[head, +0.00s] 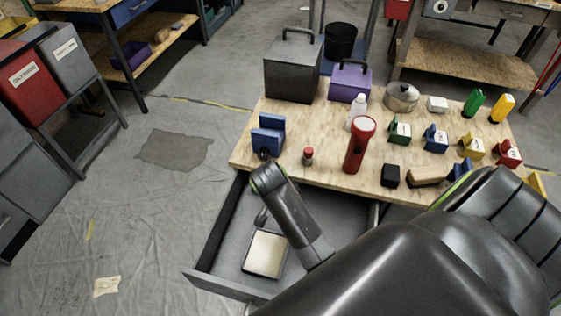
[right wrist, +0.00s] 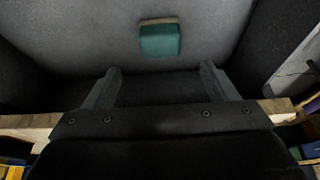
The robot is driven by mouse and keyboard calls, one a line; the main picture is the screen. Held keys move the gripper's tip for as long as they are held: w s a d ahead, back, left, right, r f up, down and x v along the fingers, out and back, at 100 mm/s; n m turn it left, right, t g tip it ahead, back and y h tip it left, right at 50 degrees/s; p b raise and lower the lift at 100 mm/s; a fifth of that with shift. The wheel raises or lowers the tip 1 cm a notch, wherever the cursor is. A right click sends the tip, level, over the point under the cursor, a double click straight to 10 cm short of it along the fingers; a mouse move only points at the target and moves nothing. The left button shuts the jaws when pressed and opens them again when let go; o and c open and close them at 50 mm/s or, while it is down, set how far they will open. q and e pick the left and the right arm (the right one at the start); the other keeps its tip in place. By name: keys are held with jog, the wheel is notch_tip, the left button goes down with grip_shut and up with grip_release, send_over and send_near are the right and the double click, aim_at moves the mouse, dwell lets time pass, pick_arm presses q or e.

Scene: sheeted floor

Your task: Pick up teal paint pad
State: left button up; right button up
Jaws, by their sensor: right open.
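The teal paint pad (right wrist: 160,40) shows in the right wrist view, a small teal block with a tan edge along its top, lying on the grey floor of the open drawer (head: 222,232). My right gripper (right wrist: 160,69) is open and empty, its two fingers spread to either side of the pad's line. The pad lies beyond the fingertips, roughly centred between them and not touched. In the head view my right arm reaches over the drawer and the pad cannot be made out. My left gripper is not in view.
A shallow pale tray (head: 265,253) lies in the drawer. The wooden tabletop (head: 335,178) above it holds a red flashlight (head: 359,146), a blue holder (head: 268,136), a red-capped jar (head: 308,156) and several other items. Its edge and the drawer walls border my right arm.

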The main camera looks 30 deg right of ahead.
jog(key=x, duration=0.4)
jog(key=shift+w+f, duration=0.1)
jog(key=shift+f, duration=0.1)
jog(key=shift+b+x, duration=0.65)
jog(key=shift+x, duration=1.95)
jog(key=shift+a+f, duration=0.1)
jog(key=shift+a, duration=0.05)
jog(key=shift+c, duration=0.4)
jog(key=c, duration=1)
